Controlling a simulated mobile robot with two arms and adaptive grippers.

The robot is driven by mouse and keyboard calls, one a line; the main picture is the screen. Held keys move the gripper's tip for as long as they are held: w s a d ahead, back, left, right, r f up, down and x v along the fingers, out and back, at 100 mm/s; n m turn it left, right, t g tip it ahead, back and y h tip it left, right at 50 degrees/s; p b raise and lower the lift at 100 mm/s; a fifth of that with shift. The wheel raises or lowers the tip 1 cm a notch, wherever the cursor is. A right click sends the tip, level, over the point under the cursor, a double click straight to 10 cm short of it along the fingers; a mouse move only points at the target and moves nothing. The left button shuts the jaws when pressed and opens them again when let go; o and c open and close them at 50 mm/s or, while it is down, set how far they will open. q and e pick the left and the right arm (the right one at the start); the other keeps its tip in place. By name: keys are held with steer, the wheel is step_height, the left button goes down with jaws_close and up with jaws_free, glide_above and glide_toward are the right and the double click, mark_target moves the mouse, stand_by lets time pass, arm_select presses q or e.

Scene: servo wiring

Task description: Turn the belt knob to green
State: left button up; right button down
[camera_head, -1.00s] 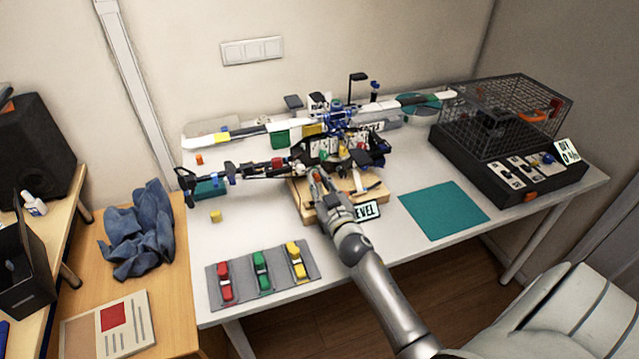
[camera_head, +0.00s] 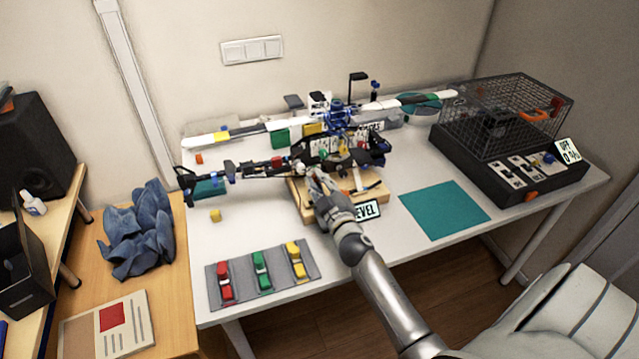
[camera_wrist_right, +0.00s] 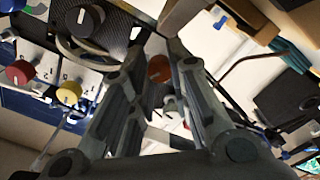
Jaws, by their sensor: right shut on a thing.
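My right gripper (camera_head: 316,176) reaches over the front of the device (camera_head: 340,146) in the middle of the table. In the right wrist view its two fingers (camera_wrist_right: 164,58) are close around an orange-red knob (camera_wrist_right: 159,68). Their exact contact is partly hidden. A dark red knob (camera_wrist_right: 20,73), a yellow knob (camera_wrist_right: 69,93) and a black knob (camera_wrist_right: 84,20) sit left of the fingers. I cannot tell which knob is the belt knob or which colour it points to. My left gripper is not in view.
A wooden block (camera_head: 372,199) with a LEVEL sign (camera_head: 367,210) is beside the gripper. A grey mat (camera_head: 243,281) holds red, green and yellow pieces. A teal mat (camera_head: 444,210) lies to the right, near a black caged unit (camera_head: 504,125). Long white-and-black parts lie behind.

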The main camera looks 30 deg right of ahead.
steer(key=shift+n, duration=1.2)
steer(key=c, duration=1.3)
jaws_free()
steer(key=v, duration=1.2)
steer(key=shift+s+f, duration=0.1)
steer(key=shift+f, duration=0.05)
